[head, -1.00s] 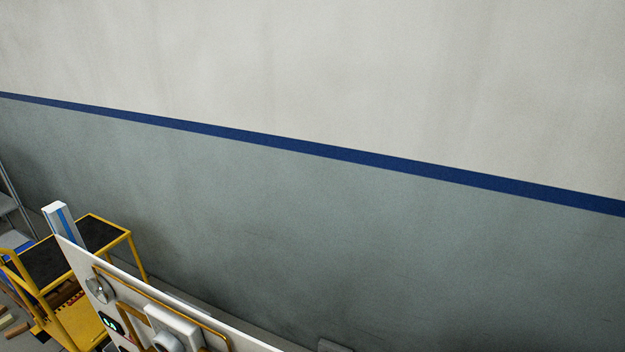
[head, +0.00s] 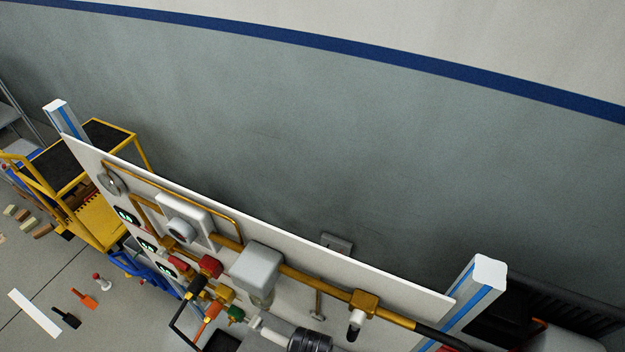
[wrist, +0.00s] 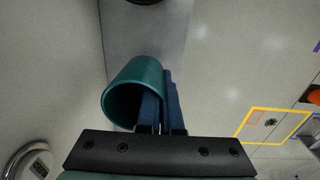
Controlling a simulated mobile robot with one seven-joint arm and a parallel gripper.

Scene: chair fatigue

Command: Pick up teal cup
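The teal cup (wrist: 133,88) shows in the wrist view with its open mouth facing the camera, tilted in the picture. My gripper (wrist: 163,82) has its two blue fingers close together at the cup's right side. One finger overlaps the cup's mouth and the other lies outside, so the gripper appears shut on the cup's wall. The fingertips are partly hidden by the cup. Neither the cup nor the gripper shows in the head view.
A white panel (head: 345,278) with pipes, valves and gauges stands in front in the head view. A yellow cart (head: 95,215) is at left, with small items on the floor nearby. A yellow-taped square (wrist: 272,124) is at right in the wrist view.

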